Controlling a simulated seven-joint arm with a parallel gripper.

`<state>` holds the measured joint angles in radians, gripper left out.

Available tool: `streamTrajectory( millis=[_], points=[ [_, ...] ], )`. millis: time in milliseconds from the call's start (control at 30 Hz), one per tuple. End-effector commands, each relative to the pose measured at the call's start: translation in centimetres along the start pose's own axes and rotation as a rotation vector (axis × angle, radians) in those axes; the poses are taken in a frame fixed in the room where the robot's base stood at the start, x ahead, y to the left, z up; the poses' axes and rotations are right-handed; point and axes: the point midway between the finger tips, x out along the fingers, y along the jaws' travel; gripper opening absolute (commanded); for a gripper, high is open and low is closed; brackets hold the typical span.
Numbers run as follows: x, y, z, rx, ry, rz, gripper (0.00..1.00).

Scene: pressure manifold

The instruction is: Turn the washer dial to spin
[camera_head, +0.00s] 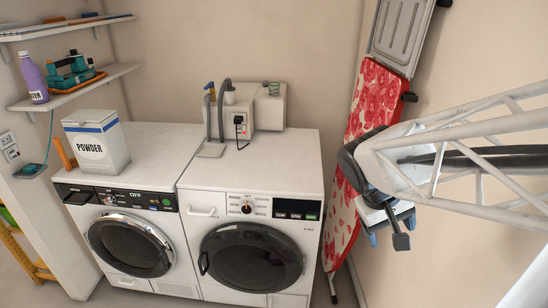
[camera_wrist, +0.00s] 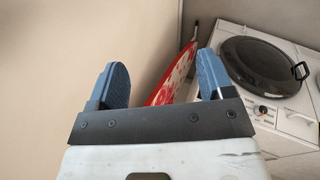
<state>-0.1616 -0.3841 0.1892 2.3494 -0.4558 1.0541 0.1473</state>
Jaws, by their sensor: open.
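Two white front-loading machines stand side by side in the head view. The right machine (camera_head: 256,175) has a small round dial (camera_head: 247,207) in the middle of its panel, between a drawer and a dark display. The left machine (camera_head: 137,160) has a dark panel with its own dial (camera_head: 109,200) and an "OFF" label. I cannot read the right dial's setting. My gripper (camera_head: 391,230) is open and empty, to the right of both machines and apart from them. In the wrist view, the right machine's dial (camera_wrist: 263,110) shows to the right of my open fingers (camera_wrist: 163,77).
A red floral ironing board (camera_head: 372,100) leans against the wall behind my gripper. A powder box (camera_head: 95,142) stands on the left machine. Hoses and a wall unit (camera_head: 268,106) sit behind the right machine. Shelves (camera_head: 110,73) hang at left. The space before the right machine's panel looks clear.

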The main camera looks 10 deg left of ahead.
Motion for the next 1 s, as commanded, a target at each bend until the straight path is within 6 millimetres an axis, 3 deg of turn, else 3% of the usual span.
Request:
streamTrajectory(
  millis=[567, 1000],
  points=[
    [2.9, -2.9, -12.7, -0.288, -0.084, 0.374, 0.74],
    [5.4, -9.0, -22.9, -0.502, -0.056, 0.676, 0.74]
  ],
)
